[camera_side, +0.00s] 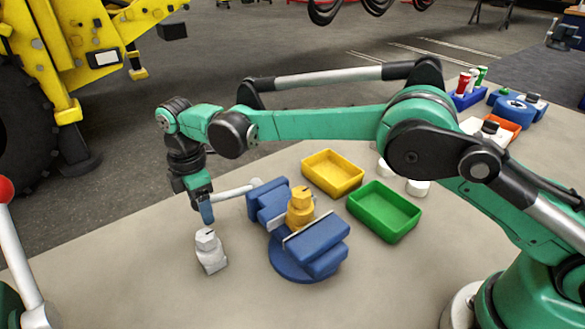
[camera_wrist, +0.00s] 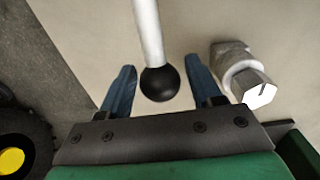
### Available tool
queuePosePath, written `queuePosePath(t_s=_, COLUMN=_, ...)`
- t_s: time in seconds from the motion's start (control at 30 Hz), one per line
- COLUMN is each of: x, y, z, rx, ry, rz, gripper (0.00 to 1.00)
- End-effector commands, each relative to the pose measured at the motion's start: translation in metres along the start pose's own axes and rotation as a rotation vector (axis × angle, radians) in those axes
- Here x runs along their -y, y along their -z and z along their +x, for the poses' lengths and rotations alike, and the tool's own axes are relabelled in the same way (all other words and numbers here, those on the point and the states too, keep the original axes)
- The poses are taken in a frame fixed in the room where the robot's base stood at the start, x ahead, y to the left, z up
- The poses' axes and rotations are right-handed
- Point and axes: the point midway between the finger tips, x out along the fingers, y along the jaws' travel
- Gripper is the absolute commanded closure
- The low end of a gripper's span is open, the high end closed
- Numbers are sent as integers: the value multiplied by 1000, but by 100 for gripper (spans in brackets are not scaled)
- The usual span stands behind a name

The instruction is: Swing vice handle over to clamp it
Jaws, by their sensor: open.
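The blue vice (camera_side: 318,240) stands on the table with a yellow fitting (camera_side: 300,207) between its jaws. Its pale handle (camera_side: 232,191) sticks out to the left toward my gripper (camera_side: 206,214). In the wrist view the handle (camera_wrist: 149,35) is a light rod that ends in a black ball (camera_wrist: 159,84). My gripper (camera_wrist: 160,66) is open, with one blue finger on each side of the ball and gaps between ball and fingers. In the side view the ball is hidden behind my gripper.
A grey-white fitting (camera_side: 210,250) stands on the table close to my gripper; it also shows right of the fingers in the wrist view (camera_wrist: 243,72). A yellow tray (camera_side: 333,190) and a green tray (camera_side: 385,232) lie behind and right of the vice. The front table area is clear.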

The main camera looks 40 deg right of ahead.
Motion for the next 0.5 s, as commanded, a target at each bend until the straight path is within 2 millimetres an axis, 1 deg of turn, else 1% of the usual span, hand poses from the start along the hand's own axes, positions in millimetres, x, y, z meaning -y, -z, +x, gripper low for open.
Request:
queuePosePath(t_s=0.17, x=0, y=0, z=-1, rx=0, ry=0, rz=0, gripper=42)
queuePosePath(t_s=0.27, x=0, y=0, z=-1, rx=0, ry=0, rz=0, gripper=68)
queuePosePath(t_s=0.3, x=0, y=0, z=-1, rx=0, ry=0, rz=0, gripper=79)
queuePosePath(t_s=0.33, x=0, y=0, z=-1, rx=0, ry=0, rz=0, gripper=86)
queuePosePath(t_s=0.5, x=0, y=0, z=0, rx=0, ry=0, rz=0, gripper=86)
